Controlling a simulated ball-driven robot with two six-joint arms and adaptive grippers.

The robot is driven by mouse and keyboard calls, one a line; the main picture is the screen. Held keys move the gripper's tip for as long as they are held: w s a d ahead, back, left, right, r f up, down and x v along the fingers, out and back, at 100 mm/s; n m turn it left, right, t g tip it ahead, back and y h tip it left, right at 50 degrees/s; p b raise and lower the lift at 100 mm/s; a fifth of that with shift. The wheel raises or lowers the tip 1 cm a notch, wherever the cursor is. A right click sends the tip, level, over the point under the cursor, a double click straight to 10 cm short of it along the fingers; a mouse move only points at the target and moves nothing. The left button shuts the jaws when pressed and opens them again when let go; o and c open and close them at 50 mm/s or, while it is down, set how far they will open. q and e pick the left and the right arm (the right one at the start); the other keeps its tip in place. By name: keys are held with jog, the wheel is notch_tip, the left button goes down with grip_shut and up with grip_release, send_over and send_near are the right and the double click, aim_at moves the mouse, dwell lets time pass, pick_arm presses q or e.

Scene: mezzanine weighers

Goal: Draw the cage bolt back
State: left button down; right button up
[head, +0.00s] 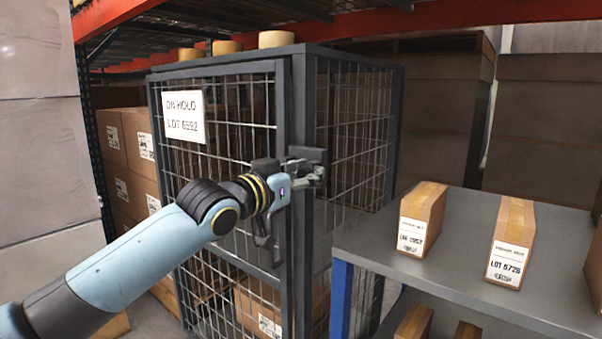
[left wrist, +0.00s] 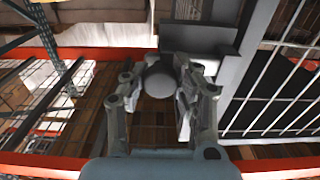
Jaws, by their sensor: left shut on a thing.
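The wire cage (head: 225,130) stands ahead with a dark grey frame and a sign reading "ON HOLD LOT" on its door. The cage bolt (head: 304,153) sits on the corner post, mostly hidden behind my gripper. My left gripper (head: 312,177) is at the post, shut on the bolt. In the left wrist view the bolt's round grey knob (left wrist: 159,81) lies between the two fingers, in front of a grey plate. My right gripper is in neither view.
A grey shelf (head: 465,215) with a blue upright stands right of the cage, bearing two labelled cartons (head: 422,218). Stacked boxes (head: 126,160) stand behind the cage at left. Tape rolls (head: 277,39) rest on the cage top. A red rack beam (head: 105,16) crosses above.

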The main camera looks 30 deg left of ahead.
pick_arm(q)
jog(key=c, duration=1.3)
grip_release()
jog(key=shift+d+f, duration=0.1)
jog(key=shift+d, duration=0.05)
jog(key=shift+c, duration=0.2)
jog(key=shift+o, duration=1.3)
jog(key=shift+s+d, duration=0.1)
jog(key=shift+d, duration=0.05)
jog(key=shift+o, duration=0.5)
jog(key=shift+s, duration=0.3)
jog(key=s+a, duration=0.1)
jog(key=s, duration=1)
jog(key=shift+s, duration=0.15)
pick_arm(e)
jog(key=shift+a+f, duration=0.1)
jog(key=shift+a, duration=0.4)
pick_arm(q)
jog(key=shift+a, duration=0.1)
